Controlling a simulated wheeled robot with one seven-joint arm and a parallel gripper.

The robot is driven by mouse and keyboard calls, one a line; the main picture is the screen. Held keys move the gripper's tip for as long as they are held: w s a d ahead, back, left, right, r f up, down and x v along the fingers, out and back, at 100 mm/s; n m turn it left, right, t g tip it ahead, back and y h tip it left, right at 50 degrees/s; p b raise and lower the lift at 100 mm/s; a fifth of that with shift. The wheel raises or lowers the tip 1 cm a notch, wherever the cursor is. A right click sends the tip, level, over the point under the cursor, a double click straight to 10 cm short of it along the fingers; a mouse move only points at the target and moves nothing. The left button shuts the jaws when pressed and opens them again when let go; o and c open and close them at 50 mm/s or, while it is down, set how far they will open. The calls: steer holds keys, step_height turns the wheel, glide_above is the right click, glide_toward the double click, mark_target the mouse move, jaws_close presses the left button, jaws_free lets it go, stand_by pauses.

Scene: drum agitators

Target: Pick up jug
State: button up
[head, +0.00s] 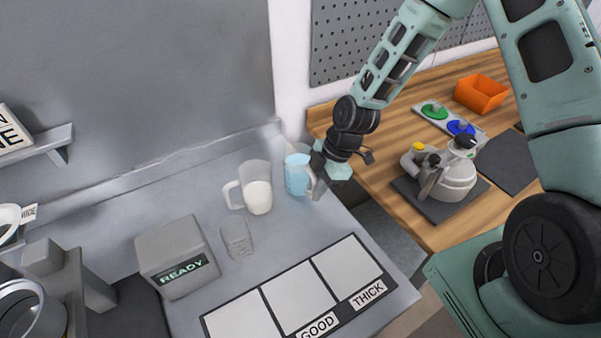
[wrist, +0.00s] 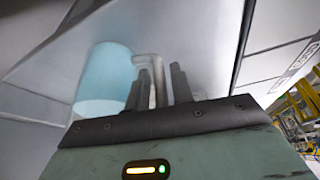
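A jug with light-blue contents (head: 297,174) stands upright on the grey counter, and it fills the left of the wrist view (wrist: 104,80). Its pale handle (wrist: 150,62) points toward my gripper. A second clear jug with white contents (head: 258,196) stands to its left, its handle on its left side. My gripper (head: 315,186) is at the right side of the blue jug, beside its handle. In the wrist view my two dark fingers (wrist: 161,88) are apart, with the handle seen between or just behind them; contact cannot be told.
An empty clear glass (head: 237,240) and a grey box marked READY (head: 172,257) stand nearer. A panel of pale squares (head: 300,297) lies at the counter's front. A wooden bench (head: 404,229) at right holds a grey pump-like device (head: 455,180) and an orange bin (head: 481,94).

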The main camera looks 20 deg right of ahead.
jaws_close()
steer(key=shift+w+r, duration=0.1)
steer(key=shift+r, duration=0.1)
